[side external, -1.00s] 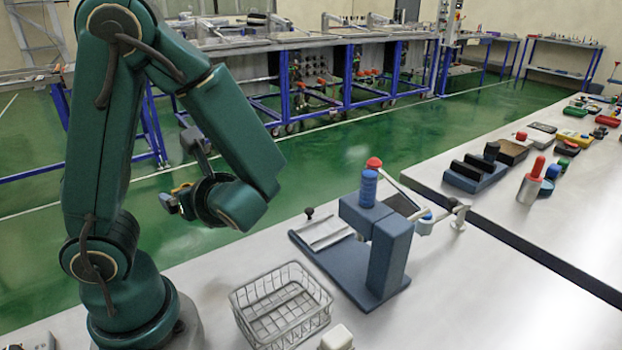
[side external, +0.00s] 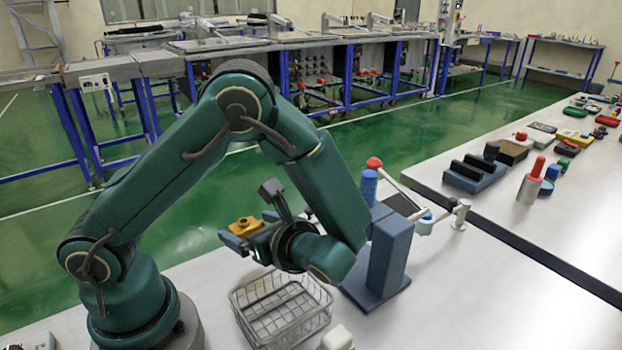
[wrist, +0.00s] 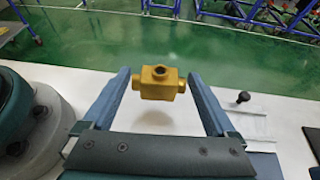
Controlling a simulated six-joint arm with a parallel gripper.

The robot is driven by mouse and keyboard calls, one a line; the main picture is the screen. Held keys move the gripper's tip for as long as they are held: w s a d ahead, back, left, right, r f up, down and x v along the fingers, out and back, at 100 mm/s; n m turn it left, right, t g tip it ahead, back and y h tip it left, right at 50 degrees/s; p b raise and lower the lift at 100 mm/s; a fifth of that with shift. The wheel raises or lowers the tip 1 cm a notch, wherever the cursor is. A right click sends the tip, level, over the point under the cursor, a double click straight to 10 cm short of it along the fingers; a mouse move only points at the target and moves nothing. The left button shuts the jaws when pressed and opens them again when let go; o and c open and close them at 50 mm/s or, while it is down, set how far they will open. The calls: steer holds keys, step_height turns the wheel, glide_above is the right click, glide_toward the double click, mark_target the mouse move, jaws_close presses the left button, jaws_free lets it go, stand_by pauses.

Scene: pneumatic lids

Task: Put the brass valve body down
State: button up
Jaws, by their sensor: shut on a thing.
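The brass valve body (wrist: 159,85) is a yellow block with a round port on top and stubs at both sides. It sits between the two fingers of my gripper (wrist: 160,84) in the wrist view, held at its side stubs. In the side view my gripper (side external: 243,236) holds the valve body (side external: 245,226) out to the left of my wrist, up in the air. It is above and behind the wire basket (side external: 272,315), apart from the table surface. A shadow shows below it in the wrist view.
A blue-grey press stand (side external: 390,258) with a blue cylinder and red knob stands right of the basket, close behind my arm. A white block (side external: 337,338) lies in front of the basket. The white table (side external: 470,300) is clear at the right front.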

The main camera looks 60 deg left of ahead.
steer(key=shift+w+d+f, duration=0.6)
steer(key=shift+w+d, duration=0.05)
steer(key=shift+f, duration=1.75)
steer(key=o, duration=1.5)
steer(key=shift+f, duration=0.1)
steer(key=shift+o, duration=0.2)
steer(key=shift+f, duration=0.1)
